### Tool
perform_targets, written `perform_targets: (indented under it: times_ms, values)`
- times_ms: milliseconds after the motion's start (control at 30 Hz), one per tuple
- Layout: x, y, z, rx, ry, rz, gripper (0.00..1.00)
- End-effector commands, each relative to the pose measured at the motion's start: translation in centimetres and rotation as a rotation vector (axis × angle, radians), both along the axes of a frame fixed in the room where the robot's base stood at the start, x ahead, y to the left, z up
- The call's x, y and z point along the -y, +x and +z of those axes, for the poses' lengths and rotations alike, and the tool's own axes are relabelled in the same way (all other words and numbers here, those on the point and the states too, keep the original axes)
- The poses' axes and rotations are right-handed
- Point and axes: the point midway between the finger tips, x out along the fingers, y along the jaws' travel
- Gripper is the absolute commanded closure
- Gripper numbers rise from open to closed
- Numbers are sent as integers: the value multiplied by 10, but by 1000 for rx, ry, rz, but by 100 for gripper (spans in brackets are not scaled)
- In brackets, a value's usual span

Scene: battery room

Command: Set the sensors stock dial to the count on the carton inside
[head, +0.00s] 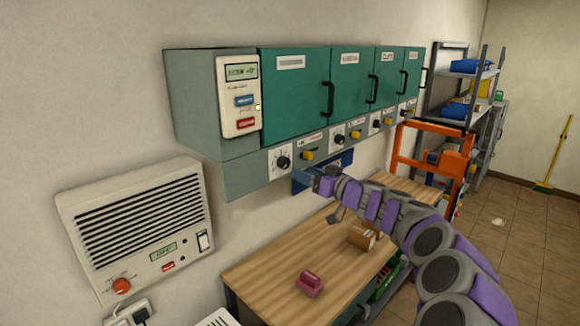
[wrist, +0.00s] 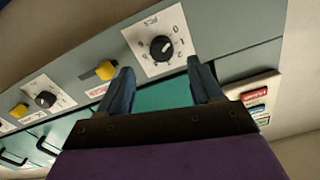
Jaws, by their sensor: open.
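A wall cabinet (head: 200,100) has several shut teal doors; the nearest door (head: 295,90) is blank apart from a label too small to read. Below each door is a black stock dial on a white plate. The nearest dial (head: 284,162) also shows in the wrist view (wrist: 162,47), with a numbered scale and a yellow knob (wrist: 106,70) beside it. I cannot read which dial is for sensors. No carton shows inside the shut cabinet. My gripper (head: 322,178) is open and empty, just below the dial row; in the wrist view its fingers (wrist: 160,85) point toward the nearest dial, apart from it.
A wooden workbench (head: 290,255) stands below with a pink item (head: 310,282) and a brown roll (head: 362,237). A vented wall unit (head: 140,225) hangs at left. An orange frame (head: 432,155) stands beyond the bench.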

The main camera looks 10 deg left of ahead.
Motion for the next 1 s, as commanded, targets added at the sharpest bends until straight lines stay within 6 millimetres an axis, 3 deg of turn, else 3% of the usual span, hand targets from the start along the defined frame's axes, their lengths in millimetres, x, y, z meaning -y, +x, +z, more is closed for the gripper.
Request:
perform_targets:
  times_ms: [300, 500, 1000]
  values:
    - [-36, 27, -2, -1, -3, 2, 35]
    - [-49, 38, -1, -2, -2, 1, 35]
    - [-56, 43, -1, -2, 1, 1, 37]
